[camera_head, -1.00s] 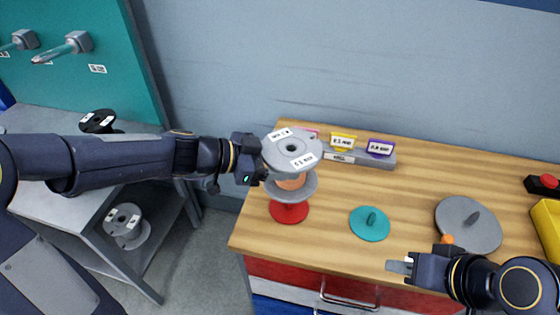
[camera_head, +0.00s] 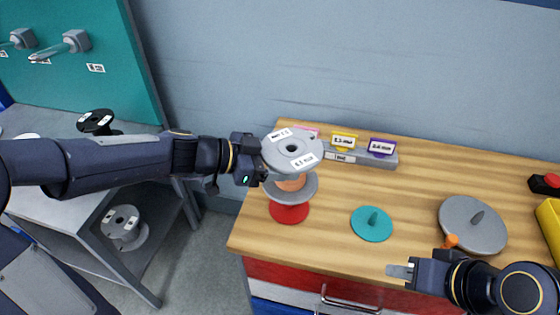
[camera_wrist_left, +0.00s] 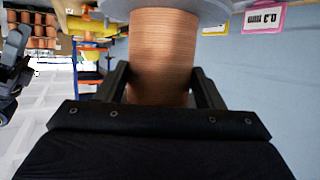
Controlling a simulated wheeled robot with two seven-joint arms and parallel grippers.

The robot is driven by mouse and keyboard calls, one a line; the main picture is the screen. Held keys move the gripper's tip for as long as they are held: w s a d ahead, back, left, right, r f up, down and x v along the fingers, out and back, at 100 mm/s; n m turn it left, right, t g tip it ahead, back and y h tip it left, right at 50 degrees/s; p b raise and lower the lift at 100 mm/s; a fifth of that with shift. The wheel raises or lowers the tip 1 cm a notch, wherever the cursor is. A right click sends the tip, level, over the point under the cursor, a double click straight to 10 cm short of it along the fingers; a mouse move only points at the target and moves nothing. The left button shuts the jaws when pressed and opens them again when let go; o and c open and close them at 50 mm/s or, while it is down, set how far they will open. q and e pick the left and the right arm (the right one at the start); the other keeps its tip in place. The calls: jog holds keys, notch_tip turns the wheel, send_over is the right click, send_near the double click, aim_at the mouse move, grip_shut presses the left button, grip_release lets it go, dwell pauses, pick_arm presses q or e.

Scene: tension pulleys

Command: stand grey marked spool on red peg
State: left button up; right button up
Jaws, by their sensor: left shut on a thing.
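The grey spool (camera_head: 308,144) has pale grey flanges, white labels on its top flange, a dark centre hole and copper-coloured wire. It is roughly upright over the red peg's round base (camera_head: 289,213); the peg's shaft is hidden, and I cannot tell whether it is inside the spool. My left gripper (camera_head: 268,173) is shut on the spool from the left. In the left wrist view the copper winding (camera_wrist_left: 163,55) sits between the two fingers. My right gripper (camera_head: 400,271) is empty near the table's front edge; its finger gap is unclear.
A teal peg (camera_head: 371,224) and a grey peg (camera_head: 471,225) stand to the right on the wooden table (camera_head: 330,230). A label rack (camera_head: 360,157) is behind the spool. Another grey spool (camera_head: 124,228) is on the lower shelf at left, a black one (camera_head: 96,121) above.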

pick_arm(q)
jog(key=shift+f+b, duration=1)
jog(key=shift+b, duration=0.7)
jog(key=shift+f+b, duration=0.1)
jog(key=shift+b, duration=0.2)
jog(key=shift+b, duration=0.35)
dwell(0.3)
jog(key=shift+f+b, duration=1.45)
jog(key=shift+b, duration=1.1)
